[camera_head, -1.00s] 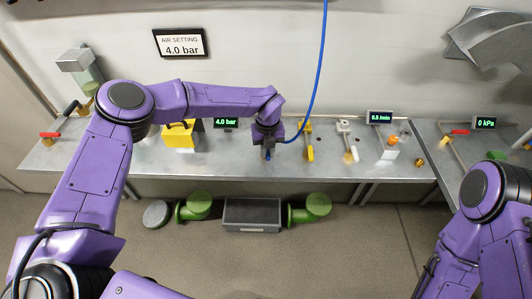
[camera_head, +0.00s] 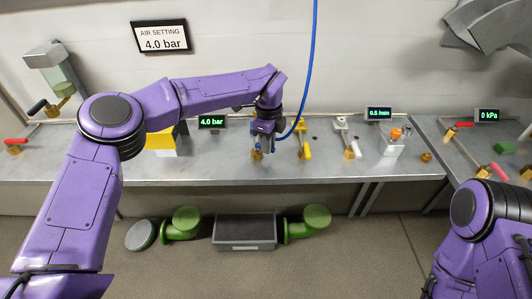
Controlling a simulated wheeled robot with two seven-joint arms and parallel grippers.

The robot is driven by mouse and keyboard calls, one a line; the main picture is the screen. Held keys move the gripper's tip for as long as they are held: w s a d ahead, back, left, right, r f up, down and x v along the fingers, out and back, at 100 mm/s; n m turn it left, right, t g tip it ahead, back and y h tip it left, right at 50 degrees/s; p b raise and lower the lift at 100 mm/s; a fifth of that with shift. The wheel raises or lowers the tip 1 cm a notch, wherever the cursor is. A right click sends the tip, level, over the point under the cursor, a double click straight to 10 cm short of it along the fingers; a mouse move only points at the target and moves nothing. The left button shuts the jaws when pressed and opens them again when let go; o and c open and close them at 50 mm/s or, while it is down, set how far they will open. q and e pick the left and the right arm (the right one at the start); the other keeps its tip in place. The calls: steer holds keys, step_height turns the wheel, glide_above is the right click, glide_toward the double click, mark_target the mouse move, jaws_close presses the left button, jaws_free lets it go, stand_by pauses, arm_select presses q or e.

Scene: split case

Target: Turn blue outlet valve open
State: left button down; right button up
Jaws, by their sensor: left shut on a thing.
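My left gripper (camera_head: 258,148) is at the front of the bench, pointing down at a brass valve body (camera_head: 257,155). It is shut on the blue outlet valve's handle, which my wrist and fingers largely hide. The handle's exact angle cannot be told. A blue hose (camera_head: 313,60) comes down from above and curves in beside the wrist. A green-lit display (camera_head: 212,122) left of the wrist reads 4.0 bar. My right arm shows at the lower right, but its gripper is out of view.
A yellow-handled valve (camera_head: 303,140) and a white-handled valve (camera_head: 352,150) stand right of my left gripper. A yellow-and-white block (camera_head: 163,142) is left of it. A flow display (camera_head: 379,113) is further right. A grey bin (camera_head: 244,232) lies on the floor below.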

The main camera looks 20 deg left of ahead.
arm_select(q)
steer(key=n+b, duration=0.2)
steer(key=w+n+b, duration=0.1)
steer(key=shift+w+f+n+b, duration=0.1)
steer(key=shift+w+n+b, duration=0.05)
steer(key=shift+n+b, duration=0.25)
steer(key=shift+w+n+b, duration=0.25)
steer(key=shift+n+b, duration=0.3)
steer(key=shift+n, duration=0.15)
steer(key=shift+r, duration=0.25)
steer(key=c, duration=1.1)
jaws_free()
step_height(320, 180, up, 10)
steer(key=shift+r, duration=0.25)
steer(key=shift+f, duration=0.1)
